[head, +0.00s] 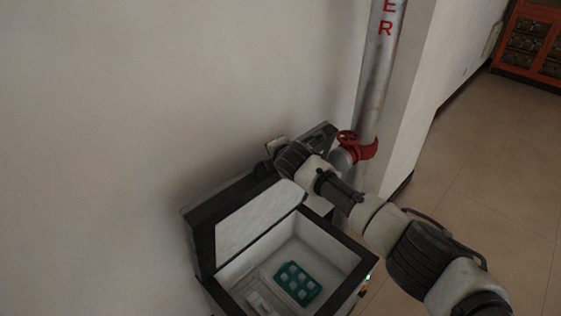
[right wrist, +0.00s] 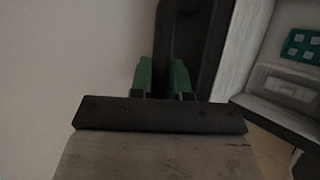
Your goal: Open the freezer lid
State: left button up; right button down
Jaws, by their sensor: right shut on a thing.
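The freezer (head: 340,236) is a dark-rimmed chest with a pale interior, low in the head view. Its lid (head: 250,222) stands raised and tilted back towards the wall, with its pale inner side showing. In the right wrist view, the green fingers of my right gripper (right wrist: 163,78) are shut around a dark bar, the lid's handle (right wrist: 176,35). In the head view my right arm reaches in from the right to behind the raised lid, and its fingertips are hidden. My left gripper is not in view.
A teal tray (head: 297,283) lies inside the freezer and also shows in the right wrist view (right wrist: 302,46). A pipe (head: 381,75) with a red valve wheel (head: 357,146) stands close beside my right arm. A wall (head: 150,90) is behind. Floor (head: 480,180) is clear at right.

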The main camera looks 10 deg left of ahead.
jog(key=shift+w+a, duration=0.1)
jog(key=shift+a, duration=0.15)
jog(key=c, duration=1.1)
grip_release()
jog(key=shift+d, duration=0.1)
jog(key=shift+v, duration=0.75)
jog(key=b+v, duration=0.1)
jog(key=v, duration=0.8)
jog(key=shift+r, duration=0.2)
